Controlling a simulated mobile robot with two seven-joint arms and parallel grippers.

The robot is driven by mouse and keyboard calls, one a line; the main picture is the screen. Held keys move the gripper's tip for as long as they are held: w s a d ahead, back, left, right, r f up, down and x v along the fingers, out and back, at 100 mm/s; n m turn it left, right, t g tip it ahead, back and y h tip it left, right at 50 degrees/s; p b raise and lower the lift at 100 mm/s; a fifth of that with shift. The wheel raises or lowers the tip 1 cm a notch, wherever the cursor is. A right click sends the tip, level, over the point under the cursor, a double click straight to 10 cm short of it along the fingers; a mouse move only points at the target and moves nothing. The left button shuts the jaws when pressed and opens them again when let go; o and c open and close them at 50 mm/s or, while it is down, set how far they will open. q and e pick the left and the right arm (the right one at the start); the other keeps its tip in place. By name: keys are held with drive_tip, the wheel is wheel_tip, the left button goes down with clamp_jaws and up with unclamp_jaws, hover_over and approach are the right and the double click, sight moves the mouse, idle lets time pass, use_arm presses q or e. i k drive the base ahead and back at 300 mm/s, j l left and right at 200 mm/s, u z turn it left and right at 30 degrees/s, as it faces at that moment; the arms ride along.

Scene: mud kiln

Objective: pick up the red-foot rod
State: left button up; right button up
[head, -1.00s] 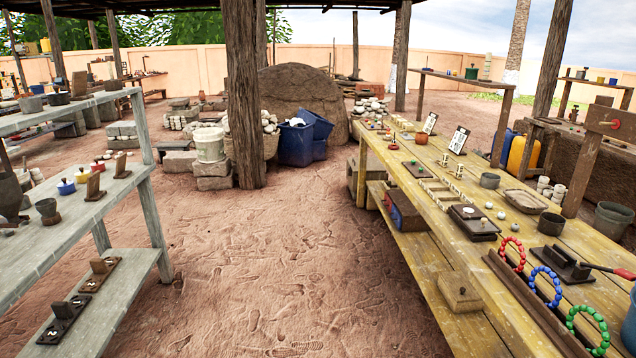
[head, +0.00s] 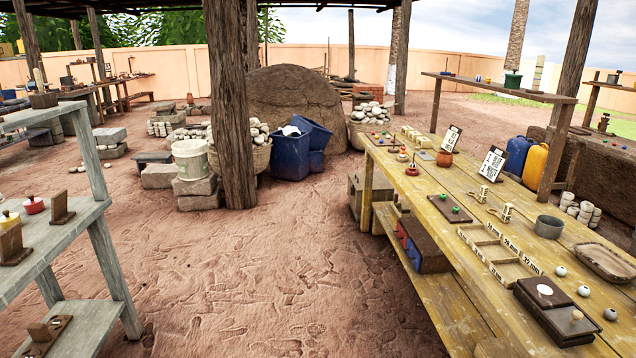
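A small thin upright rod with a red foot (head: 412,170) stands near the far left end of the yellow wooden table (head: 455,190). It is small in the view, so its fine detail is hard to tell. Other small upright pieces stand near it, one with a pale foot (head: 402,157). Neither of my grippers is in view.
A wooden post (head: 228,110) and a grey shelf (head: 60,240) are on the left. Bare dirt ground lies between shelf and table.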

sight(408, 172)
drive_tip(key=i+j+z, duration=0.15)
drive_tip(key=i, duration=1.25)
